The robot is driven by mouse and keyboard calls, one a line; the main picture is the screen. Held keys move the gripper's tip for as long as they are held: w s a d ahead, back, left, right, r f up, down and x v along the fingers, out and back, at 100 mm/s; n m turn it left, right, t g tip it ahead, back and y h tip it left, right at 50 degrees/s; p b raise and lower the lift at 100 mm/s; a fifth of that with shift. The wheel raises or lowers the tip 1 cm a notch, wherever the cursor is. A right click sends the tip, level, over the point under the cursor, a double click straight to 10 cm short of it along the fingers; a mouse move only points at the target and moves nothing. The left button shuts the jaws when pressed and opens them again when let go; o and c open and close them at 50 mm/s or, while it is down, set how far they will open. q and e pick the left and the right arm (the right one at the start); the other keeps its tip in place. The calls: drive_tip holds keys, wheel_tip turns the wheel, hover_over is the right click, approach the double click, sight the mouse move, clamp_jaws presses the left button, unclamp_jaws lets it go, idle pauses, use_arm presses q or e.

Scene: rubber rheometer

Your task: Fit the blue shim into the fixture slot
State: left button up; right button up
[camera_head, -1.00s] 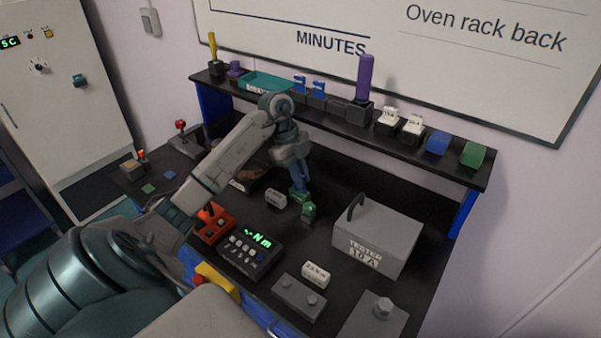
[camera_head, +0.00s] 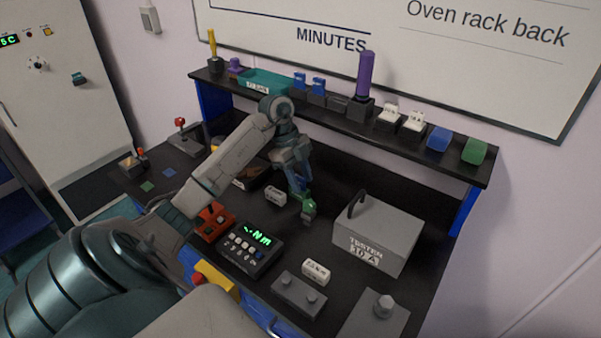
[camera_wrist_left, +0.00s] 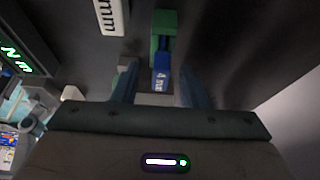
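My left gripper (camera_head: 301,194) points down at the desk, at a green block (camera_head: 309,208) that stands upright left of the tester box. In the left wrist view the blue shim (camera_wrist_left: 161,80), marked "4 mm", lies between my left fingertips (camera_wrist_left: 159,80). A dark gap shows on each side of it, so the fingers look open around it. The shim's far end meets the green block (camera_wrist_left: 163,30); I cannot tell how deep it sits in any slot. In the head view the fingers largely hide the shim. My right gripper is out of view.
The grey tester box (camera_head: 377,236) with a handle stands close on the right. A white-labelled block (camera_head: 275,196) lies just left of the gripper. A lit torque display (camera_head: 250,248) and a grey two-knob plate (camera_head: 299,295) are nearer. A shelf (camera_head: 345,115) with several parts runs behind.

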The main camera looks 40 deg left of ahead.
use_arm(q)
drive_tip(key=shift+r, duration=0.1)
drive_tip(key=b+v, duration=0.2)
drive_tip(key=v, duration=0.3)
drive_tip(key=shift+a+r, duration=0.2)
drive_tip(key=p, duration=0.4)
approach(300, 176)
drive_tip(key=shift+s+r, duration=0.2)
drive_tip(key=shift+r, duration=0.15)
drive_tip(key=shift+f, duration=0.1)
